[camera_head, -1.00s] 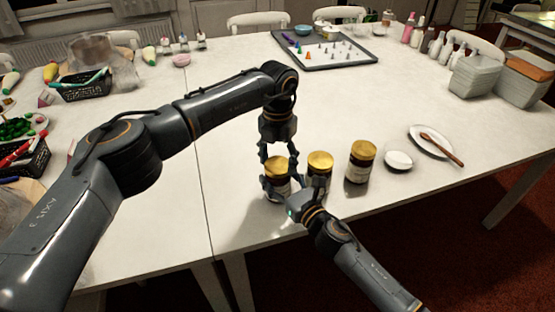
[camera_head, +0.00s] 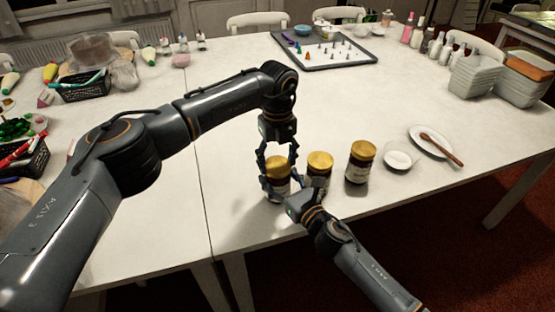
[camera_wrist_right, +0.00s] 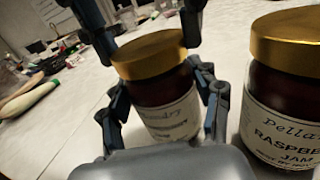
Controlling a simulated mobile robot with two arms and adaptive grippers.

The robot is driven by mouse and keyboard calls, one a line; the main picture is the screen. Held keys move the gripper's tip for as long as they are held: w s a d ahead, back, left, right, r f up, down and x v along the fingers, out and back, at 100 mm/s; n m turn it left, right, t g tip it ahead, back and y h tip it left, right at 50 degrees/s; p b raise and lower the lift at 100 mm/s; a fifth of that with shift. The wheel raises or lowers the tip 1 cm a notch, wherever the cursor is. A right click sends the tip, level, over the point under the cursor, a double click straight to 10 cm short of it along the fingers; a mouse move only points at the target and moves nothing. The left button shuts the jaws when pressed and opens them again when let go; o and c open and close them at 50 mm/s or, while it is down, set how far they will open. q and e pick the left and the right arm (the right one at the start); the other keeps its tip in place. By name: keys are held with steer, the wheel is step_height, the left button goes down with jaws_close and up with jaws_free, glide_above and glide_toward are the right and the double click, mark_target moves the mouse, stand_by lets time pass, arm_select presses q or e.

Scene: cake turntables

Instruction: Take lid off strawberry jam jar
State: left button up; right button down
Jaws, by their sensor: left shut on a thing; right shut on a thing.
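The leftmost jam jar (camera_head: 277,188) has a gold lid (camera_head: 277,165), a dark filling and a pale label only partly readable; I take it as the strawberry jam jar. My left gripper (camera_head: 278,160) comes from above, with its fingers on either side of the lid. My right gripper (camera_wrist_right: 163,112) is shut around the body of the same jar, below the lid. The jar (camera_wrist_right: 165,117) stands upright and its lid (camera_wrist_right: 150,52) sits on top. I cannot tell whether the lid has turned.
A raspberry jam jar (camera_wrist_right: 285,100) stands close to the right of the held jar. Another gold-lidded jar (camera_head: 360,163) stands further right, beside a small white bowl (camera_head: 397,160) and a plate with a wooden spoon (camera_head: 437,144). The table's front edge is near.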

mark_target(278, 165)
arm_select(q)
steer(key=shift+r, duration=0.25)
steer(key=shift+r, duration=0.85)
steer(key=shift+r, duration=2)
arm_select(e)
steer(key=shift+c, duration=1.1)
jaws_free()
